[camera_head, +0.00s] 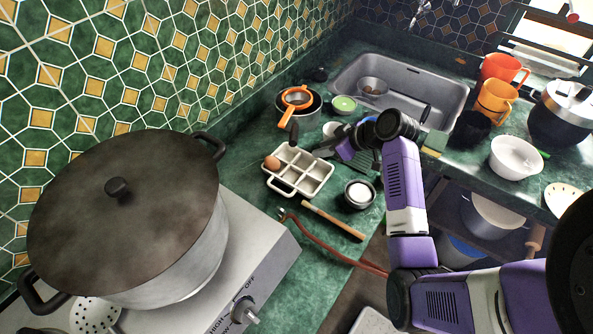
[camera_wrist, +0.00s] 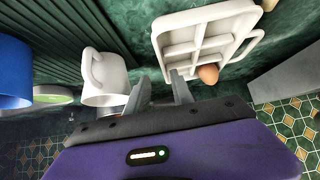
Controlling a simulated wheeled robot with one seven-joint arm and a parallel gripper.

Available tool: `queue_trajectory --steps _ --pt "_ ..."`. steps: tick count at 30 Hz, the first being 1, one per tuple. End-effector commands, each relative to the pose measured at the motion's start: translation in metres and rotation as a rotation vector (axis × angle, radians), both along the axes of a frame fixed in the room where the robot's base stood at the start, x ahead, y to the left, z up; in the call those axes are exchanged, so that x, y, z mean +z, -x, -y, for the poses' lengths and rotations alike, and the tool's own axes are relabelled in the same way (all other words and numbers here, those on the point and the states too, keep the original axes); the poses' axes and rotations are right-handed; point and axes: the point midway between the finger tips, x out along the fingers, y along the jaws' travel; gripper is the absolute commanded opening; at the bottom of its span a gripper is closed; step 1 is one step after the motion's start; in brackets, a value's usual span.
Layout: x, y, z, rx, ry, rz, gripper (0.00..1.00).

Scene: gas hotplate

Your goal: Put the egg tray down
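The white egg tray (camera_head: 298,185) is on the green counter in the head view, beside the hotplate, and looks level. One brown egg (camera_head: 271,163) sits in its left corner compartment; the other visible compartments look empty. In the wrist view the tray (camera_wrist: 160,45) is above and right of the fingertips, with the egg (camera_wrist: 208,74) at its near edge. My gripper (camera_head: 322,151) is at the tray's far right corner. In the wrist view its fingers (camera_wrist: 161,82) stand apart, close to the tray's corner. Whether a finger touches the tray cannot be told.
A white mug (camera_wrist: 106,78) stands left of my fingers in the wrist view. A bowl of white contents (camera_head: 359,194) and a wooden stick (camera_head: 334,220) lie near the tray. A large pot (camera_head: 130,215) stands on the hotplate. The sink (camera_head: 410,85) is behind my arm.

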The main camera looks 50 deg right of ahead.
Motion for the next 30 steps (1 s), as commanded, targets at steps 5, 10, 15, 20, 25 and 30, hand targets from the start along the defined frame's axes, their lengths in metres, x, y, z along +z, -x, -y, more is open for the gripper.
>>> queue_trajectory --steps 5,10,15,20,25,30 --pt "-0.016 -0.015 -0.007 0.002 -0.003 -0.003 0.28" --pt "-0.032 -0.029 -0.008 0.001 -0.003 -0.002 0.28" --pt "-0.037 -0.034 -0.009 0.001 -0.001 -0.001 0.28" --pt "-0.037 -0.034 -0.009 0.001 -0.001 -0.001 0.26" --pt "-0.037 -0.033 -0.009 0.001 -0.001 -0.001 0.00" --pt "-0.037 -0.033 -0.009 0.001 -0.001 -0.001 0.00"
